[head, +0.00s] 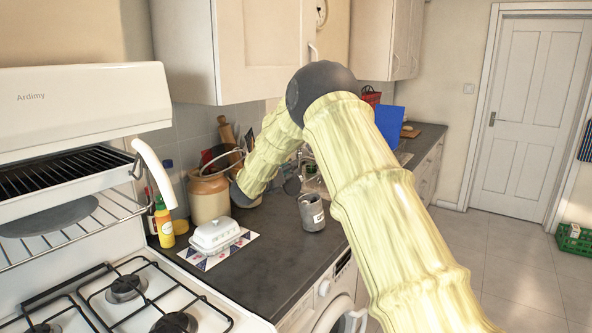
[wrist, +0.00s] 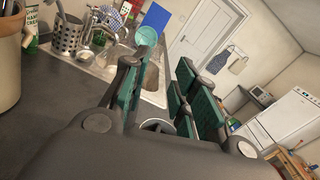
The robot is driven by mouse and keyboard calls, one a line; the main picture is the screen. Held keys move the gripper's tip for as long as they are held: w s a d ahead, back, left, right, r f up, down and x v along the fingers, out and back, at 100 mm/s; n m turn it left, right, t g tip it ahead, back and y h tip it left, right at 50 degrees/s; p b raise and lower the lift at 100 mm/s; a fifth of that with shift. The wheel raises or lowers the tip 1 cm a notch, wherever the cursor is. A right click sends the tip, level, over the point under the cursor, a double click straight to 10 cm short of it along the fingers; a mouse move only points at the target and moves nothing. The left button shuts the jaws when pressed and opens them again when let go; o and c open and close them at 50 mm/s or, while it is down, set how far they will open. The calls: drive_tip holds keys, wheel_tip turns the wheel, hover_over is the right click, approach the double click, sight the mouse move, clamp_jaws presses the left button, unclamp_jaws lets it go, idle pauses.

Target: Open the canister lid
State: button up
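A small grey canister (head: 312,213) with a pale label stands upright on the dark counter near its front edge. Whether its lid is shut is too small to tell. In the wrist view, my gripper (wrist: 164,80) is open, its green-padded fingers spread apart with nothing held. A round pale rim (wrist: 158,124) shows low between the fingers, mostly hidden by the gripper body; it looks like the canister top, but I cannot be sure. In the head view, my fingers cannot be made out clearly behind my forearm.
A white butter dish (head: 216,235), a yellow bottle (head: 164,228) and a brown crock (head: 208,197) stand left of the canister. The gas hob (head: 130,290) is at the front left. A sink (wrist: 95,62) with a cutlery holder (wrist: 68,34) lies beyond the gripper.

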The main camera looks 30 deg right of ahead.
drive_tip(key=b+v, duration=0.4)
drive_tip(key=v, duration=0.3)
drive_tip(key=shift+a, duration=0.35)
idle(0.6)
drive_tip(key=shift+s+f, duration=0.1)
drive_tip(key=shift+f, duration=0.05)
drive_tip(key=shift+f+b, duration=0.1)
drive_tip(key=shift+b, duration=0.75)
drive_tip(key=shift+a, duration=0.1)
drive_tip(key=v, duration=1.1)
drive_tip(key=shift+s+a, duration=0.2)
drive_tip(key=shift+a, duration=0.15)
